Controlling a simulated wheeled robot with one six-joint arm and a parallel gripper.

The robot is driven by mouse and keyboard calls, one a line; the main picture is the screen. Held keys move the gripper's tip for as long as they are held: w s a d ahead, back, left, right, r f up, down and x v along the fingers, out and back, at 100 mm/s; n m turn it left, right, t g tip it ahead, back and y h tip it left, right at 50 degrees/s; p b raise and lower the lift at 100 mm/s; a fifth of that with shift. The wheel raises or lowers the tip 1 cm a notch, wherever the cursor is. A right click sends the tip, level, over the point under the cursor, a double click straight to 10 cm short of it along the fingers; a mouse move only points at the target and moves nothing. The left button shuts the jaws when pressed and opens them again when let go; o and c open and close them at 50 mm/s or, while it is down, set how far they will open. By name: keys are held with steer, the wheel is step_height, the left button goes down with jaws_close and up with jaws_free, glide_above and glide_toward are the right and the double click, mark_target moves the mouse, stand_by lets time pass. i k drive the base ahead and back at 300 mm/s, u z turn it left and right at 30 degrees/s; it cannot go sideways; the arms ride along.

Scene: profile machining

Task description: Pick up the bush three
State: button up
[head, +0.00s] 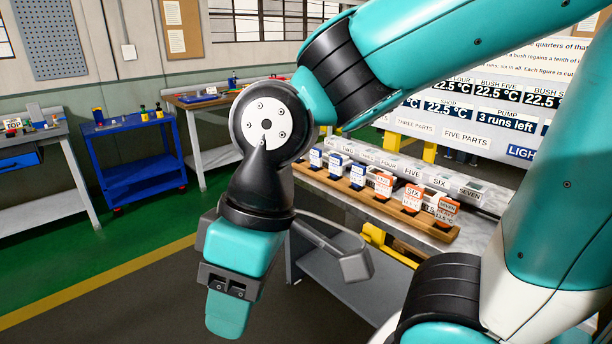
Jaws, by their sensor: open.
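A row of small blocks with white cards stands on a wooden strip (398,215) on the bench at the right. The left ones are blue and the right ones orange. By the order of the labels, bush three (335,166) looks like the second blue one from the left; its own card is too small to read surely. My gripper (232,284) hangs down at lower centre, in front of and left of the row, clear of the bench. It is open and I see nothing held. Its fingertips are not clearly shown.
A blue cart (140,160) and other benches stand at the left. The green floor (60,255) there is clear. My arm covers much of the right side.

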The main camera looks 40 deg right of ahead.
mark_target(335, 163)
steer(key=u, duration=0.25)
steer(key=i, duration=1.2)
steer(key=z, duration=0.4)
steer(key=i, duration=0.75)
steer(key=z, duration=1.2)
steer(key=i, duration=0.55)
steer(key=z, duration=0.6)
